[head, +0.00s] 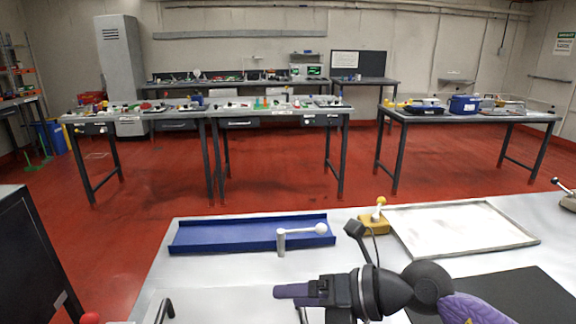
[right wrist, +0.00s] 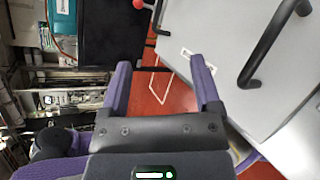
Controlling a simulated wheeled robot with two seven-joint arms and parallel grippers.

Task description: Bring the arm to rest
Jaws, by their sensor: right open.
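My right gripper (head: 290,291) reaches in from the lower right of the head view, low over the near edge of the light grey table (head: 205,285). In the right wrist view its two purple fingers (right wrist: 160,85) are spread apart with nothing between them. Past the fingers are red floor and a grey surface with black handles (right wrist: 270,45). My left gripper is not in view.
On the table are a blue tray (head: 215,236), a white-knobbed lever (head: 300,231), a yellow device (head: 374,222), a white tray (head: 425,250) and a black mat (head: 510,298). A black cabinet (head: 30,255) stands at left. Red floor separates the far benches (head: 180,120).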

